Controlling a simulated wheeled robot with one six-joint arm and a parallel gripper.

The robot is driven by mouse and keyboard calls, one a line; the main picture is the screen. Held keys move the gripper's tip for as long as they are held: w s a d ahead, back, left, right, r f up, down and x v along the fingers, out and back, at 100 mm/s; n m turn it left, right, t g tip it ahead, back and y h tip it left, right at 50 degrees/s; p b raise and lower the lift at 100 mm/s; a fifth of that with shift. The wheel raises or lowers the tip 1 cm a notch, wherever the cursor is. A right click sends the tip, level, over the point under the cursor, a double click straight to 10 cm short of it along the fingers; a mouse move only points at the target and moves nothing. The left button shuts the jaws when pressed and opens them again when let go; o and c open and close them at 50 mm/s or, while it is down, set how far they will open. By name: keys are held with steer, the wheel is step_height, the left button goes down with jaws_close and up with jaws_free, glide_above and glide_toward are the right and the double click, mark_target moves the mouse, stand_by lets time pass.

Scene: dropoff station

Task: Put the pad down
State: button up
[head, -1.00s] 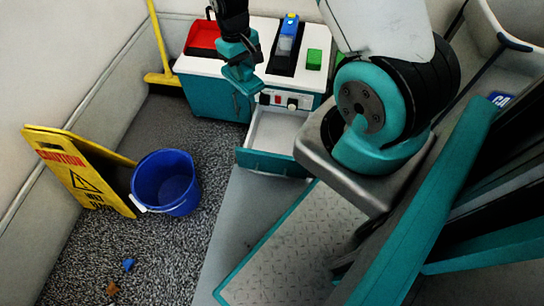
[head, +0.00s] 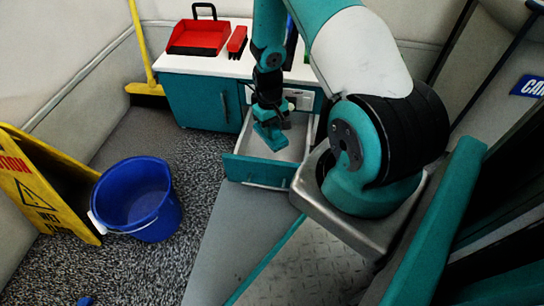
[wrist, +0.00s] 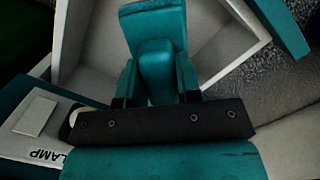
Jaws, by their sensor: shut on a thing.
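My gripper (head: 269,118) is shut and hangs over the open drawer (head: 238,169) of the teal cabinet. In the wrist view my gripper (wrist: 155,75) has its two teal fingers closed on a teal piece, which I take to be the pad (wrist: 152,22). The pad's flat end sticks out beyond the fingertips, over the drawer's white inside (wrist: 95,40). In the head view the pad (head: 268,138) is small and close in colour to the fingers, so its edge is hard to tell. Whether it touches the drawer floor cannot be told.
A red dustpan (head: 197,37) and a red brush (head: 237,42) lie on the white top. A blue bucket (head: 140,200) and a yellow caution sign (head: 40,195) stand on the floor at left. A yellow broom (head: 146,88) leans at the back wall. My arm hides the cabinet's right side.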

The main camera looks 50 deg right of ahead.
step_height(320, 180, down, 11)
steer(key=b, duration=0.5)
steer(key=shift+r, duration=0.1)
steer(key=shift+f, duration=0.2)
steer(key=o, duration=0.9)
